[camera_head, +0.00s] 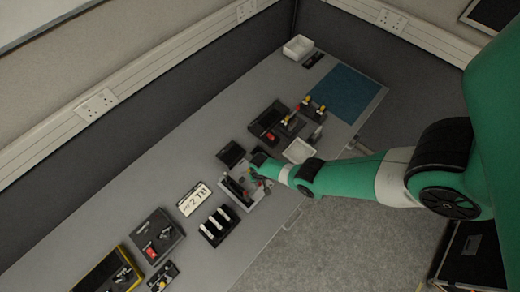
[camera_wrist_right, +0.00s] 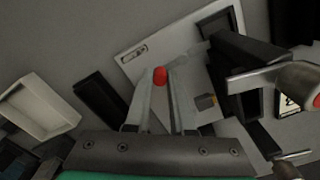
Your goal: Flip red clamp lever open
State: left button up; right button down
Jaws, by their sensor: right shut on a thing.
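The red clamp lever shows in the right wrist view as a red rounded tip (camera_wrist_right: 160,75) between my right fingertips. The rest of the lever is hidden or too small to tell. It belongs to a fixture with a pale plate (camera_wrist_right: 140,50) and a dark block. In the head view the fixture's pale plate (camera_head: 236,198) sits near the table's front edge. My right gripper (camera_head: 262,181) reaches over it from the right and is shut on the red tip. My left gripper is not in view.
A white plate with "2 TB" lettering (camera_head: 194,199) and a black rack with white bars (camera_head: 219,226) lie to the left. A blue mat (camera_head: 343,92) lies at the far right end.

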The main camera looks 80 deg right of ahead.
jog(key=n, duration=0.2)
jog(key=w+n, duration=0.1)
jog(key=n, duration=0.1)
jog(key=shift+w+d+b, duration=0.1)
jog(key=shift+d+b, duration=0.1)
jog(key=shift+b, duration=0.15)
jog(key=n, duration=0.2)
jog(key=w+n, duration=0.1)
jog(key=n, duration=0.1)
jog(key=shift+w+a+n+b, duration=0.1)
jog(key=shift+w+n+b, duration=0.05)
jog(key=shift+n+b, duration=0.15)
jog(key=n, duration=0.1)
jog(key=w+n, duration=0.1)
jog(key=n, duration=0.1)
jog(key=shift+a+n, duration=0.2)
jog(key=shift+n, duration=0.1)
jog(key=shift+w+a+n+b, duration=0.15)
jog(key=shift+a+n+b, duration=0.05)
jog(key=shift+n, duration=0.65)
jog(key=shift+w+a+n+b, duration=0.15)
jog(key=shift+n, duration=0.7)
jog(key=c, duration=0.8)
grip_release()
jog(key=shift+o, duration=0.2)
